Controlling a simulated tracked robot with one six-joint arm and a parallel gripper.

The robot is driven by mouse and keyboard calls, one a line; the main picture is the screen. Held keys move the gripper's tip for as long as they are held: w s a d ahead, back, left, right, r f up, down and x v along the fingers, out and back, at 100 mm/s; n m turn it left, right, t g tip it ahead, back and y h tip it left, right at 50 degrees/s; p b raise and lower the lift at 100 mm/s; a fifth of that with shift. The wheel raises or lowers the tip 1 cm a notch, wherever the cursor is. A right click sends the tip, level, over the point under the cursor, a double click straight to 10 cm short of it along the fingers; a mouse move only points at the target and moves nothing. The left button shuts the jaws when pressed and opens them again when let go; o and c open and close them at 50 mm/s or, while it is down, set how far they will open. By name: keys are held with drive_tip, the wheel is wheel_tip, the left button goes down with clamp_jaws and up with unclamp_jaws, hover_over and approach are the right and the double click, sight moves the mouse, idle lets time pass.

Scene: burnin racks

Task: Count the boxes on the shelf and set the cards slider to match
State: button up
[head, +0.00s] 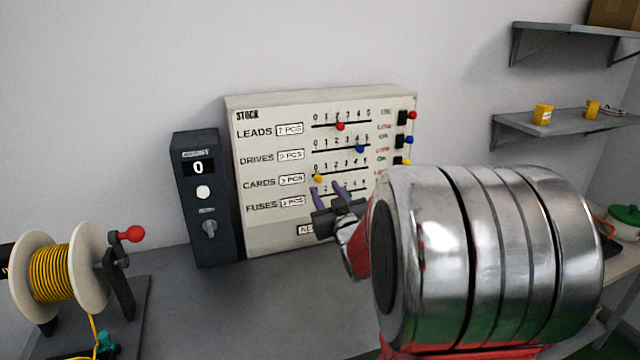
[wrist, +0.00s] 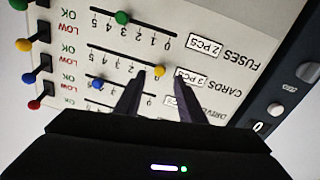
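The cards slider's yellow knob (head: 318,178) sits at the 0 end of its scale on the cream stock panel (head: 285,105). The knob also shows in the wrist view (wrist: 159,71), where the panel appears upside down. My gripper (head: 327,193) is in front of the panel with its fingers apart. In the wrist view its fingertips (wrist: 157,83) lie on either side of the yellow knob; contact cannot be told. On the lower shelf (head: 570,123) stand two yellow boxes, one left (head: 543,115) and one right (head: 592,109). A brown box (head: 614,13) is on the upper shelf (head: 565,29), cut off by the frame.
The red leads knob (head: 340,126) and blue drives knob (head: 360,149) are above; the green fuses knob (wrist: 122,18) is beside the cards row. A dark box with a 0 display (head: 203,195) stands left of the panel. A yellow cable reel (head: 55,272) is at far left.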

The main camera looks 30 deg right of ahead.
sight(319, 181)
drive_tip(key=shift+x, duration=2.75)
drive_tip(key=shift+c, duration=0.4)
clamp_jaws()
